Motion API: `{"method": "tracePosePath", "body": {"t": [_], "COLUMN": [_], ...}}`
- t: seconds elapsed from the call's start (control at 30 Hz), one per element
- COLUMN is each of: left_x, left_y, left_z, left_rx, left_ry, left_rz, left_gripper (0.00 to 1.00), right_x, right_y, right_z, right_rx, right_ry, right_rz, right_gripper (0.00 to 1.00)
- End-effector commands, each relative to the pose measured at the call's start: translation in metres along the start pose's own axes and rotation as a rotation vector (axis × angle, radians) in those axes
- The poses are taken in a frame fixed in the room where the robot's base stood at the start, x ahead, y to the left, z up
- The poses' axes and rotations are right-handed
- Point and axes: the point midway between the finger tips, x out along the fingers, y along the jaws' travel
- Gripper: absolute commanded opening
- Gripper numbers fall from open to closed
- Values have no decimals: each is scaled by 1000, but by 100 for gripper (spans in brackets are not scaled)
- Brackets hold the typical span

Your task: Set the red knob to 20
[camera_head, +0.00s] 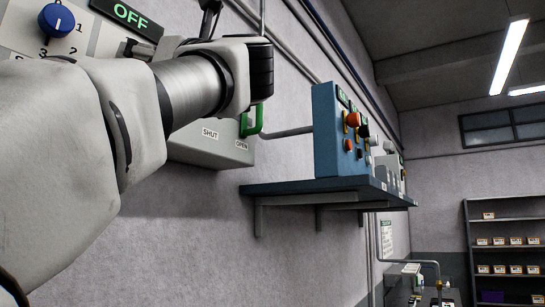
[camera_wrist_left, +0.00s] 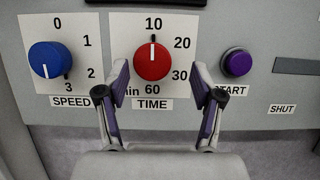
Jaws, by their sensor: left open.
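The red knob (camera_wrist_left: 152,62) is on a white TIME dial plate (camera_wrist_left: 187,22) in the left wrist view. Its pointer mark points up at 10; 20 lies up and to the right on the scale, then 30 and 60. My left gripper (camera_wrist_left: 161,72) is open, with one finger at each side of the red knob in the picture. Whether the fingers touch it I cannot tell. In the head view my left arm comes in from the left and hides the red knob; the fingers do not show there. My right gripper is in neither view.
A blue SPEED knob (camera_wrist_left: 49,60) is left of the red knob, and a purple START button (camera_wrist_left: 237,62) is to its right. In the head view a display (camera_head: 130,16) reads OFF. A green handle (camera_head: 252,120) is by the OPEN label. A blue control box (camera_head: 326,130) stands on a shelf (camera_head: 310,187).

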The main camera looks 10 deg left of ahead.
Motion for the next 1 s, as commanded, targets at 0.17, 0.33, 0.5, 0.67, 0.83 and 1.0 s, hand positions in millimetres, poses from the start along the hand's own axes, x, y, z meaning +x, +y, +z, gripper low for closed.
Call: {"method": "tracePosePath", "body": {"t": [0.17, 0.33, 0.5, 0.67, 0.83, 1.0], "left_x": [27, 29, 29, 29, 29, 28], "left_y": [1, 0, 0, 0, 0, 0], "left_z": [4, 0, 0, 0, -1, -2], "left_rx": [2, 1, 2, 3, 6, 30], "left_ry": [0, -1, -1, -1, 0, 0], "left_rz": [1, 0, 0, 0, -1, -10], "left_gripper": [67, 67, 42, 8, 8, 8], "right_x": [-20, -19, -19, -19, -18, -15], "right_y": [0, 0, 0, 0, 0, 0], "right_z": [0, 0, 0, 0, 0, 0], "right_rx": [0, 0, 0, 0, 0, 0], "right_ry": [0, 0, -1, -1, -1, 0], "right_rz": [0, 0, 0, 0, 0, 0], "right_gripper": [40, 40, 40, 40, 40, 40]}}
